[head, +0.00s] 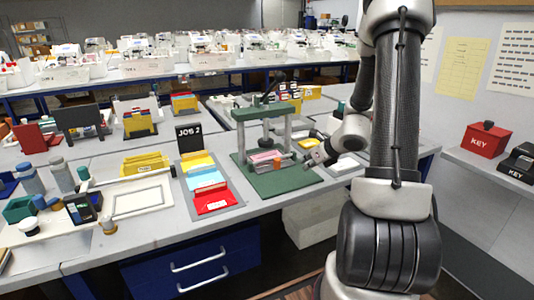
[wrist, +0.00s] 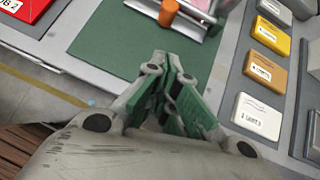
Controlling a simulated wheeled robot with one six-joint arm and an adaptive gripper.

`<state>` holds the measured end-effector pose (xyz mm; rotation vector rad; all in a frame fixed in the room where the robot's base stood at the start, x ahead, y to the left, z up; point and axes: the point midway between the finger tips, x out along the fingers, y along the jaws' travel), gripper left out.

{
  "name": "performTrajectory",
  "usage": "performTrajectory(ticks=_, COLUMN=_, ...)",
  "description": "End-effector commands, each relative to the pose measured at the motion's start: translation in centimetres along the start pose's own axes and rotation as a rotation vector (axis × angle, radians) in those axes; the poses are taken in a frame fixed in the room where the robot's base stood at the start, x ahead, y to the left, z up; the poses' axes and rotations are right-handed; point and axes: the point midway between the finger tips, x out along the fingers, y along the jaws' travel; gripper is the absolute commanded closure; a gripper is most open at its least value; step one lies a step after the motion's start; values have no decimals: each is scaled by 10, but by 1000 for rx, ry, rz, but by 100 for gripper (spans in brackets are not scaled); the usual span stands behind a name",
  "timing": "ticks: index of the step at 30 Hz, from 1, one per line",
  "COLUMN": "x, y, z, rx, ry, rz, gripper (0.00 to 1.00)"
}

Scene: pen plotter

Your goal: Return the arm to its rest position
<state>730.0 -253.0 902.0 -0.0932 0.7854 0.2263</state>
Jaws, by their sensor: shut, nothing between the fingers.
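My gripper (wrist: 172,62) shows in the wrist view with its green-padded fingers together and nothing between them. In the head view my gripper (head: 313,158) is small, at the right side of the green plotter (head: 277,185), and partly hidden by my arm. An orange cylinder (wrist: 168,12) sits on the plotter, ahead of the fingertips in the wrist view. The fingers appear above the green base; I cannot tell the exact gap.
A JOB 2 rack (head: 209,187) with yellow, blue and red cards stands left of the plotter. Labelled blocks (wrist: 258,113) lie in a tray to the right in the wrist view. A red KEY box (head: 486,140) sits on the right shelf. Open space lies above the bench.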

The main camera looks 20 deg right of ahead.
Motion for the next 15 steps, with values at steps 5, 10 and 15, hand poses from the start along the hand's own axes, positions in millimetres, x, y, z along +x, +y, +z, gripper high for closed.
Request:
performTrajectory(ticks=5, x=-1, y=0, z=0, rx=-16, ry=0, rz=1, gripper=100)
performTrajectory(ticks=10, x=-8, y=23, z=-16, rx=-284, ry=9, rz=112, gripper=100)
performTrajectory(ticks=15, x=-53, y=69, z=-44, rx=-750, ry=22, rz=334, gripper=100)
